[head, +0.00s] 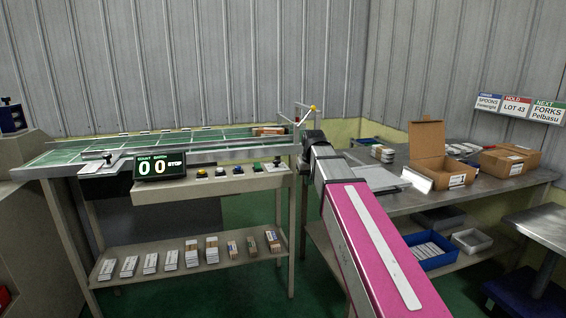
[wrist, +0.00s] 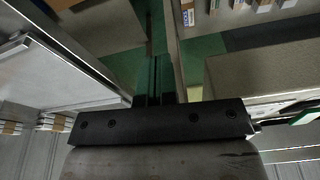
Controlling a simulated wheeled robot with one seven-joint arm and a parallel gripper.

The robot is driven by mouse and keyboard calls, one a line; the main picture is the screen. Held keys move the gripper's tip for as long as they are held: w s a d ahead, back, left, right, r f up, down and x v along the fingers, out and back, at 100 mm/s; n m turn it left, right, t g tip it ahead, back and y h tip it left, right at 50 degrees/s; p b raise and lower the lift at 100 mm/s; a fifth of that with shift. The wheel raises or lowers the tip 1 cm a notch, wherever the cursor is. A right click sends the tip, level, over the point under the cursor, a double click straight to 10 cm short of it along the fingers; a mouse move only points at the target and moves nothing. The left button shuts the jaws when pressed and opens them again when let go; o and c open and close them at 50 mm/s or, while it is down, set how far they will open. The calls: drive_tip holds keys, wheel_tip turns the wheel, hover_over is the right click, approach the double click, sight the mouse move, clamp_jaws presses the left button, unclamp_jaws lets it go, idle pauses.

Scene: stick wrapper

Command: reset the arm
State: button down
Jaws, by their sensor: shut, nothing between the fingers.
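My pink and white arm (head: 372,245) reaches up and away from the lower right in the head view, ending in a dark joint between the conveyor stand and the right bench. My gripper (wrist: 157,78) shows in the wrist view as two dark fingers close together, with nothing held. It hangs over the gap between the two work surfaces, with green floor beyond. The fingers are hidden behind the arm in the head view.
A green conveyor (head: 190,138) with a 00 STOP display (head: 161,166) stands left. Wrapped packs (head: 195,253) line its lower shelf. The right metal bench (head: 450,190) holds an open carton (head: 427,150); a blue bin (head: 432,251) sits below. The arm is close to both.

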drive_tip(key=s+d+f+g, duration=0.1)
drive_tip(key=s+d+f, duration=0.2)
drive_tip(key=s+f, duration=0.3)
drive_tip(key=s+d+f+m, duration=0.1)
drive_tip(key=s+d+f, duration=0.2)
drive_tip(key=s+f, duration=0.4)
drive_tip(key=s+d+f+m+g, duration=0.1)
drive_tip(key=s+d+f, duration=0.2)
drive_tip(key=f, duration=1.4)
drive_tip(key=s, duration=0.4)
drive_tip(key=shift+s+g+h, duration=0.25)
drive_tip(key=shift+g+h, duration=0.05)
